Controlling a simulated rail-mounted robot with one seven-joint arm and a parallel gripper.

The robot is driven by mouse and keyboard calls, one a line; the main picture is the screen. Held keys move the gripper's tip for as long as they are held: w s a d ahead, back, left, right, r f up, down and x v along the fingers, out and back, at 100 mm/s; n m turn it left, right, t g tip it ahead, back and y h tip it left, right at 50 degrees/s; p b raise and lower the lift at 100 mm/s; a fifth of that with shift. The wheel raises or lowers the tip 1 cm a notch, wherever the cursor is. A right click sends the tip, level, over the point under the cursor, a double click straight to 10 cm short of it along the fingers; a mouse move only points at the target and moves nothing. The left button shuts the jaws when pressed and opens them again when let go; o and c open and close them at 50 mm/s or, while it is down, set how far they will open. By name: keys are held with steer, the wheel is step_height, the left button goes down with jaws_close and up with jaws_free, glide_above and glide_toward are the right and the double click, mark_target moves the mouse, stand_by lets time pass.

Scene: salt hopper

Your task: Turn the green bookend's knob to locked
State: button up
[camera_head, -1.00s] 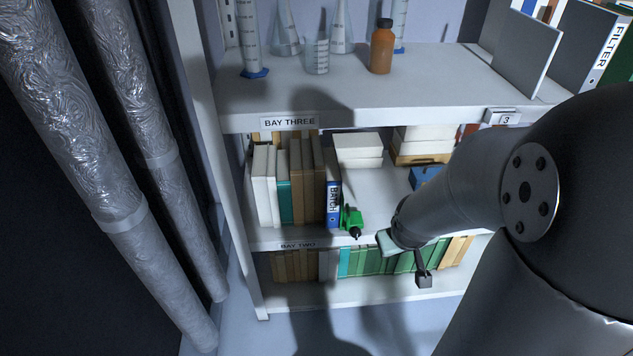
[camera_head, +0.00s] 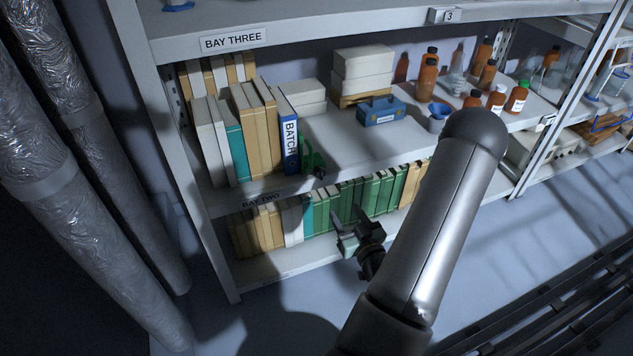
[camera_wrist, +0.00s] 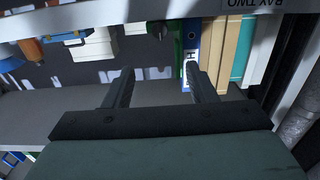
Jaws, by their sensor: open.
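The green bookend (camera_head: 309,158) stands on the middle shelf in the head view, against the right side of the blue BATCH binder (camera_head: 289,145). Its dark knob (camera_head: 319,172) faces out near the shelf's front edge; its setting is too small to read. My gripper (camera_head: 346,220) is open and empty, lower and to the right of the bookend, in front of the bottom row of books and apart from the knob. In the wrist view, which looks upside down, the bookend (camera_wrist: 177,42) shows beyond my open fingers (camera_wrist: 161,72), beside the blue binder (camera_wrist: 190,46).
Upright books (camera_head: 238,135) fill the shelf left of the binder. White boxes (camera_head: 363,66), a blue box (camera_head: 381,110) and brown bottles (camera_head: 427,78) stand to the right. The lower shelf holds a row of books (camera_head: 345,200). Foil-wrapped pipes (camera_head: 60,190) rise at the left.

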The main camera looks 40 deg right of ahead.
mark_target(322, 175)
steer(key=b+x, duration=1.5)
steer(key=x, duration=0.1)
steer(key=shift+s, duration=0.1)
steer(key=shift+r, duration=0.1)
steer(key=c, duration=1)
